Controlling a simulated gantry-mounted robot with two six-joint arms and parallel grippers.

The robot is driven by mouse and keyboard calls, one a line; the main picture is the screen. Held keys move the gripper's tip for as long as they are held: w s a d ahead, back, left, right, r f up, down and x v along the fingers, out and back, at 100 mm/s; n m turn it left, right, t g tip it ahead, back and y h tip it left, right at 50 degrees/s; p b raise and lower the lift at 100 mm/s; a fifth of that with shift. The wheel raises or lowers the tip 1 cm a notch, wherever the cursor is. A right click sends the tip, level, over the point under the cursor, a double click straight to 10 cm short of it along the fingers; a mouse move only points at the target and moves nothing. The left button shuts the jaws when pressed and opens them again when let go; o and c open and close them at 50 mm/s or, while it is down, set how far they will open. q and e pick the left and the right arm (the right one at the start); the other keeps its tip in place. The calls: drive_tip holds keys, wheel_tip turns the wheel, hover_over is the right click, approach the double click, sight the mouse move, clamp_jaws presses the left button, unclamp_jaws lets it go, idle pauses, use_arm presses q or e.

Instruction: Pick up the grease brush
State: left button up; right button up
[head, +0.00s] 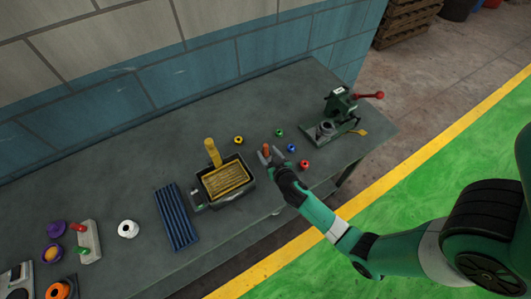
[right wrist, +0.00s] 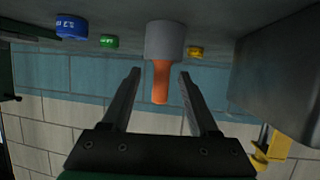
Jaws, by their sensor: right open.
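The grease brush appears to be the upright orange handle (head: 266,149) standing in a small grey cup on the bench. In the right wrist view, where the bench is at the top, the orange handle (right wrist: 160,82) points down out of the grey cup (right wrist: 166,40). My right gripper (head: 271,158) is at the cup in the head view. Its two fingers (right wrist: 160,73) are open, one on each side of the handle in the right wrist view; I see no contact. The brush's lower end is hidden in the cup. My left gripper is not in view.
A dark tray (head: 250,184) with yellow contents and a yellow upright post (head: 212,152) stands left of the cup. Blue (head: 291,148), red (head: 304,164), green (head: 279,132) and yellow (head: 238,140) small pieces lie around it. A green machine (head: 340,103) stands right.

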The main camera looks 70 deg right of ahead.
drive_tip(key=b+x, duration=0.1)
drive_tip(key=x, duration=0.4)
drive_tip(key=shift+w, duration=0.2)
clamp_jaws()
